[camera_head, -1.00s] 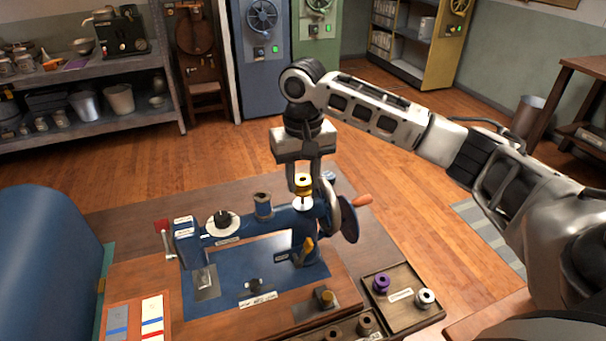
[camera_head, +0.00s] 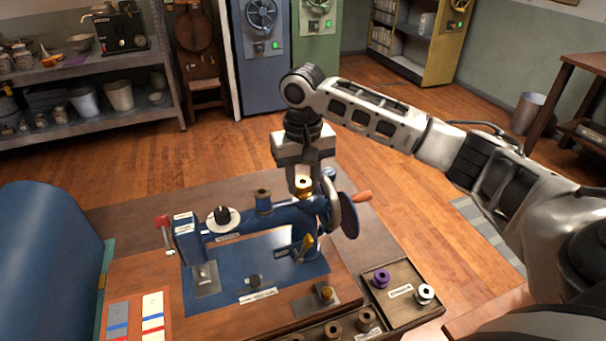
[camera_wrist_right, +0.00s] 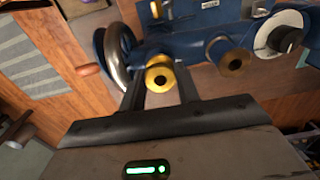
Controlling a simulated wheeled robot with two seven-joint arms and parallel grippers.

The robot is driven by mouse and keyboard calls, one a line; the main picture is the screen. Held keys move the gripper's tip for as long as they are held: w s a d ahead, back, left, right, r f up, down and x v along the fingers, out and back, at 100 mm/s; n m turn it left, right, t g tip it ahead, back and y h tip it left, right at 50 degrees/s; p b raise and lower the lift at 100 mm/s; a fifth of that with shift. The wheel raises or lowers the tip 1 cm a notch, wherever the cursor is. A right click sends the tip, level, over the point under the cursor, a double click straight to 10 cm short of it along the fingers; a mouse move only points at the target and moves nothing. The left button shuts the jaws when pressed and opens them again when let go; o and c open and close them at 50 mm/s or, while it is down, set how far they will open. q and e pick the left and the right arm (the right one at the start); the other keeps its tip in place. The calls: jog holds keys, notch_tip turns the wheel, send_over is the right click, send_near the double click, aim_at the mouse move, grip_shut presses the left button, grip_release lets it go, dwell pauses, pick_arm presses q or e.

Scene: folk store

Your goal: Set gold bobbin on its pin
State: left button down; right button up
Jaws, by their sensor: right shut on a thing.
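The gold bobbin (camera_head: 303,187) is held upright between the fingers of my right gripper (camera_head: 303,178). It is low over the right end of the blue sewing machine's arm (camera_head: 285,217). The bobbin also shows between the fingertips in the right wrist view (camera_wrist_right: 159,76). Its pin is hidden beneath the bobbin, and I cannot tell whether the bobbin touches its seat. My left gripper is not in view.
The handwheel (camera_head: 347,215) stands close to the right of the gripper. A brown spool (camera_head: 263,200) and a white dial (camera_head: 222,219) are on the machine's top. A wooden tray (camera_head: 413,316) holds purple (camera_head: 381,278) and white (camera_head: 425,293) bobbins.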

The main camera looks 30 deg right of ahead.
jog(key=shift+f, duration=0.55)
dwell(0.4)
jog(key=o, duration=0.8)
jog(key=shift+r, duration=0.15)
notch_tip(320, 180, up, 16)
jog(key=shift+f, duration=0.2)
